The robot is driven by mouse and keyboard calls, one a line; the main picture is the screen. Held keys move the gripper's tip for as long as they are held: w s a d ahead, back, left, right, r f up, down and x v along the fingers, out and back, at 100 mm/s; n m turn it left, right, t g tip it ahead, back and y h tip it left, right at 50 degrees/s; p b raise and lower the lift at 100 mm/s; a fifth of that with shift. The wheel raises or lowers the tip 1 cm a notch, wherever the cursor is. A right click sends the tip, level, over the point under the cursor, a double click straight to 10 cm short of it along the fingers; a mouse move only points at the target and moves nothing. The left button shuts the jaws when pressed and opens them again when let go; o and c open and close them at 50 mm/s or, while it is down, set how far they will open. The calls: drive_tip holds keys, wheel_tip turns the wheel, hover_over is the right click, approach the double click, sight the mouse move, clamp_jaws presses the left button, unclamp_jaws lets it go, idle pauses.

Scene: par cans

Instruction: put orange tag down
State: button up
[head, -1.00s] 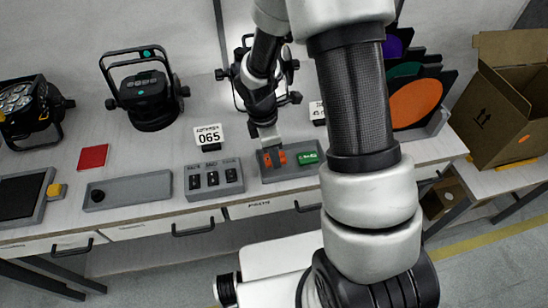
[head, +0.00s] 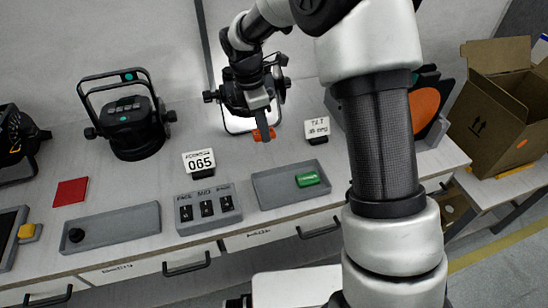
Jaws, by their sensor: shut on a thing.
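The orange tag (head: 257,136) shows as small orange parts on both sides of the fingers of my gripper (head: 263,130). The fingers hide the middle of the tag. A green tag (head: 308,179) lies in the right part of that tray.
A switch box (head: 208,205) stands left of the tray, with a 065 sign (head: 199,161) behind it. Another sign (head: 317,129) stands right of my gripper. A black par can (head: 132,125) is at the left. A cardboard box (head: 500,110) is at the right.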

sight(265, 158)
wheel_tip(265, 158, down, 9)
drive_tip(key=shift+r+b, duration=0.1)
drive_tip(key=shift+b, duration=0.45)
drive_tip(key=shift+f, duration=0.2)
drive_tip(key=o, duration=1)
